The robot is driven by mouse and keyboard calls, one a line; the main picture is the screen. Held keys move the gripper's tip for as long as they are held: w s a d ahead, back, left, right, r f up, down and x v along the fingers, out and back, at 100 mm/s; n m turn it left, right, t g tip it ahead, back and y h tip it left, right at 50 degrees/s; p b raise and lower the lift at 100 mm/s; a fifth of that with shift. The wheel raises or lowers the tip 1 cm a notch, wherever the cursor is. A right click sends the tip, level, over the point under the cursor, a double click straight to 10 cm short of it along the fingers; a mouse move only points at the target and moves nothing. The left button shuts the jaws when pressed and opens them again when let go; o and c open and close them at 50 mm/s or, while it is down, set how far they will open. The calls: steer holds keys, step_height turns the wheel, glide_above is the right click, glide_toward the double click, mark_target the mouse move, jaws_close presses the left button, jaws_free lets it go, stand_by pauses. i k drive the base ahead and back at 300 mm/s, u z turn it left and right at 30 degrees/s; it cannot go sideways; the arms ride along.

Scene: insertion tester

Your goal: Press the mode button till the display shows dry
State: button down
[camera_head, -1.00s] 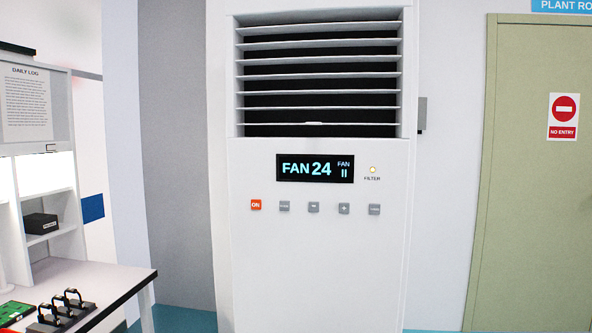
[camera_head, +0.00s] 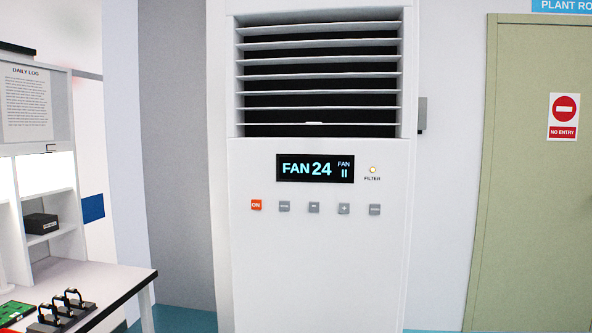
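A tall white air conditioner (camera_head: 320,265) stands upright in the middle of the head view. Its dark display (camera_head: 315,168) reads FAN 24 in large cyan letters, with a small FAN and two bars at its right. Below it is a row of buttons: an orange ON button (camera_head: 256,205), a grey button with a tiny label (camera_head: 284,206), a minus button (camera_head: 314,208), a plus button (camera_head: 344,209) and another grey button (camera_head: 375,210). The tiny labels on the two outer grey buttons are too small to read. My gripper is not in view.
A workbench (camera_head: 85,277) with shelves stands at the left, holding a black box (camera_head: 40,223) and black clamp-like parts (camera_head: 62,308). A green door (camera_head: 530,180) with a no-entry sign (camera_head: 563,116) is at the right. The space before the panel looks clear.

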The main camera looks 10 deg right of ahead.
mark_target(284, 205)
steer(key=z, duration=0.25)
steer(key=k, duration=0.2)
steer(key=u, duration=3.2)
steer(key=k, duration=1.6)
steer(key=z, duration=0.4)
steer(key=i, duration=1)
steer(key=z, duration=0.05)
